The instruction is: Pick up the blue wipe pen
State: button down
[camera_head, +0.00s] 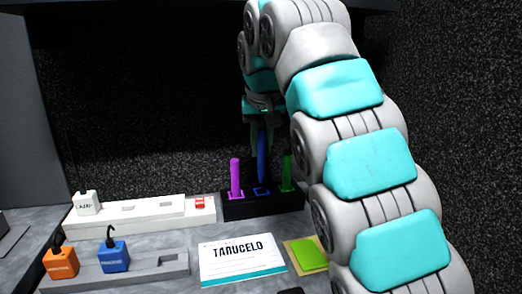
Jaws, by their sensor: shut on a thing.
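The blue wipe pen (262,170) stands upright over the middle place of a black holder (262,209), which has a blue square outline there. My gripper (262,138) points down from above and is shut on the upper part of the blue pen. I cannot tell whether the pen's lower end is still inside the holder or just above it. A magenta pen (236,178) stands to its left and a green pen (287,172) to its right.
A white card reading "TARUCELO" (242,260) and a green pad (309,252) lie in front. A white strip (125,216) and a grey strip (145,273) with orange (61,262) and blue (113,256) blocks are at left. A dark speckled wall stands behind.

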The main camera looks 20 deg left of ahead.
jog(key=shift+s+d+r, duration=0.1)
jog(key=shift+s+r, duration=0.1)
jog(key=shift+r, duration=0.1)
jog(key=s+d+b, duration=0.2)
jog(key=s+d, duration=0.1)
jog(key=s, duration=0.5)
jog(key=s+d+b, duration=0.2)
jog(key=s+d, duration=0.1)
jog(key=s, duration=0.5)
jog(key=shift+d, duration=0.35)
jog(key=shift+s, duration=0.1)
